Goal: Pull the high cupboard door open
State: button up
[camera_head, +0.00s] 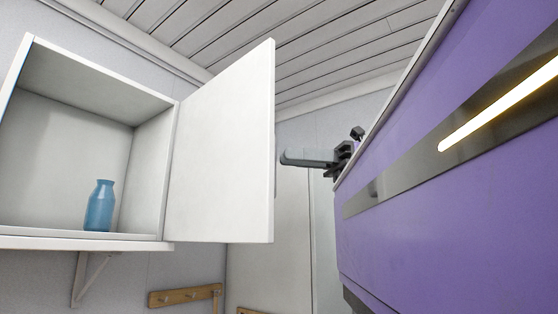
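The high cupboard (150,190) is a white box on the left wall, and its inside is in view. Its white door (226,150) stands swung wide open, hinged on the cupboard's right side. A thin sliver of what may be its handle shows at the door's free edge; the outer face is hidden. My gripper (287,157) is just right of that free edge, its grey fingers pointing left. The fingers overlap in this view, so their gap does not show. I cannot tell whether they touch the door or handle.
A blue bottle (100,206) stands upright inside the cupboard, near its right side. A bracket (86,278) supports the cupboard from below. A wooden peg rail (185,296) is on the wall beneath.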

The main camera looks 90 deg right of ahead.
jog(key=shift+v, duration=1.65)
